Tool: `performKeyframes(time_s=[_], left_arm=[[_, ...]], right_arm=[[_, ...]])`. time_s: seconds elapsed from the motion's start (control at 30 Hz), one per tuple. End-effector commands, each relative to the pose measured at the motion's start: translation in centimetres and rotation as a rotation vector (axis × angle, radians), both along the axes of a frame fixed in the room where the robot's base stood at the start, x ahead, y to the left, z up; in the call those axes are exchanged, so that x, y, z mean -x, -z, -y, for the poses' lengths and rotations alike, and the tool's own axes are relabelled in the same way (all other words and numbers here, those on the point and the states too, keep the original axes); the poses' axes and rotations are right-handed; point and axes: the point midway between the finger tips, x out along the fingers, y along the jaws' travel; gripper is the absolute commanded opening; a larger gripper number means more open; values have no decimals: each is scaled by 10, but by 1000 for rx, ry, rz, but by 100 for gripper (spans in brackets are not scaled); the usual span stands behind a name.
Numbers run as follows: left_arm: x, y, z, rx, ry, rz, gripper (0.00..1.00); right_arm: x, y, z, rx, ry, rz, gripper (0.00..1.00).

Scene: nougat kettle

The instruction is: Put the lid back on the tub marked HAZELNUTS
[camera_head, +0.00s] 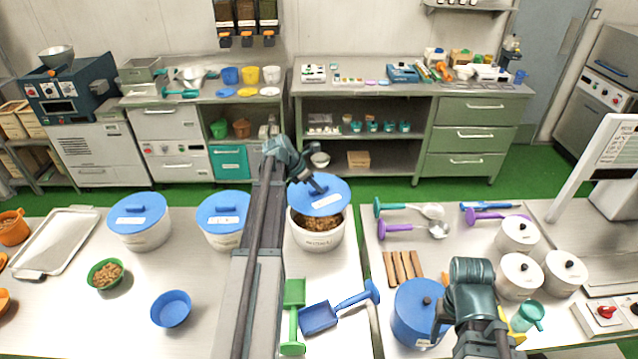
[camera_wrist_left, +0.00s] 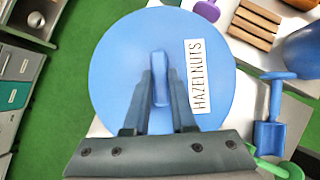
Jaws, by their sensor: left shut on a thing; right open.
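The blue lid (camera_head: 327,198) has a white label that reads HAZELNUTS in the left wrist view (camera_wrist_left: 120,60). My left gripper (camera_head: 318,187) is shut on the lid's upright handle (camera_wrist_left: 160,82). In the head view the lid hangs above the back of an open white tub (camera_head: 318,241), apart from its front rim. Brown nuts (camera_head: 318,222) show inside the tub below the lid. The tub's front print is small and looks like HAZELNUTS. My right gripper (camera_head: 472,285) is at the lower right, beside a blue lidded pot, empty; its fingers are hard to make out.
Two white tubs with blue lids (camera_head: 138,212) (camera_head: 224,211) stand left of the open tub. A green scoop (camera_head: 293,300) and a blue scoop (camera_head: 319,318) lie in front. The blue pot (camera_head: 412,315) and several white canisters (camera_head: 518,275) stand at the right.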

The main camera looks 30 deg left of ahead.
Motion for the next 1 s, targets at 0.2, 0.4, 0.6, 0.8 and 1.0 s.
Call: performKeyframes(time_s=[0.2,0.4,0.6,0.8,1.0], left_arm=[[0,4,0,0,0,0,0],[0,15,0,0,0,0,0],[0,33,0,0,0,0,0],[0,53,0,0,0,0,0],[0,66,0,0,0,0,0]], right_arm=[[0,4,0,0,-1,0,60],[0,15,0,1,-3,0,60],[0,33,0,1,-6,0,60],[0,53,0,1,-5,0,60],[0,66,0,1,-4,0,60]])
